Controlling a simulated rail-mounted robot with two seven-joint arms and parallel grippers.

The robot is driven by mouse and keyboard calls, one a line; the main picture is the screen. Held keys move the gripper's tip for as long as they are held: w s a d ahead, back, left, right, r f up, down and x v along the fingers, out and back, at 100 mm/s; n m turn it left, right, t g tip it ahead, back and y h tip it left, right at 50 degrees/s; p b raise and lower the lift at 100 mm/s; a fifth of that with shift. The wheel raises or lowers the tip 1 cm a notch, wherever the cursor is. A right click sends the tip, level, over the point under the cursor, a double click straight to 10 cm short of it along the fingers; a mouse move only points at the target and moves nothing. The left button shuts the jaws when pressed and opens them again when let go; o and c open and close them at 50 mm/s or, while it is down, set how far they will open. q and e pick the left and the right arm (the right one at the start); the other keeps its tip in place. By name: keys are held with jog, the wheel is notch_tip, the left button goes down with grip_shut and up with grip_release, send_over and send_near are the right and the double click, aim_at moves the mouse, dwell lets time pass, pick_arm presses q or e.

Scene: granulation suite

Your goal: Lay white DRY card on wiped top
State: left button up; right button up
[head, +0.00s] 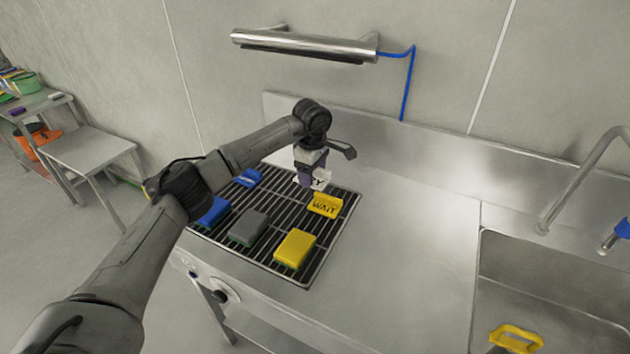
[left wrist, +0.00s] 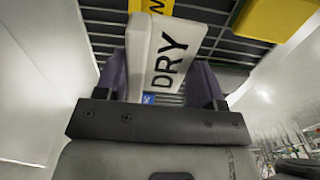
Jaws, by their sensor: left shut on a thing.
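My left gripper (head: 314,172) is shut on the white DRY card (head: 322,180), above the back part of the black slatted rack. In the left wrist view the card (left wrist: 165,60) stands between the two purple fingers, its black letters facing the camera. A yellow WAIT card (head: 325,205) is on the rack just in front of it, and partly shows in the left wrist view (left wrist: 152,5). The steel top (head: 415,230) to the right of the rack is bare. I do not see my right gripper.
The rack (head: 330,250) also carries a yellow sponge (head: 295,248), a grey sponge (head: 248,228) and blue items (head: 214,211). A sink (head: 550,290) with a tap (head: 580,180) is at the right. A steel bar (head: 305,46) is on the wall. A side table (head: 90,150) stands far left.

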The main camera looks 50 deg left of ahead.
pick_arm(q)
jog(key=shift+w+d+r, duration=0.15)
jog(key=shift+d+r, duration=0.15)
jog(key=shift+d, duration=0.15)
jog(key=shift+d+r+p, duration=0.2)
jog(key=shift+r+p, duration=0.15)
jog(key=shift+p, duration=0.25)
jog(key=d+f+m+p, duration=0.2)
jog(key=d+m+p, duration=0.8)
jog(key=d, duration=3.1)
jog(key=m+b, duration=0.2)
jog(key=m, duration=0.6)
send_over(402, 274)
notch_tip(402, 274, down, 7)
jog(key=shift+r, duration=0.2)
jog(key=shift+d+f, duration=0.1)
jog(key=shift+f, duration=1.95)
jog(key=shift+n, duration=0.3)
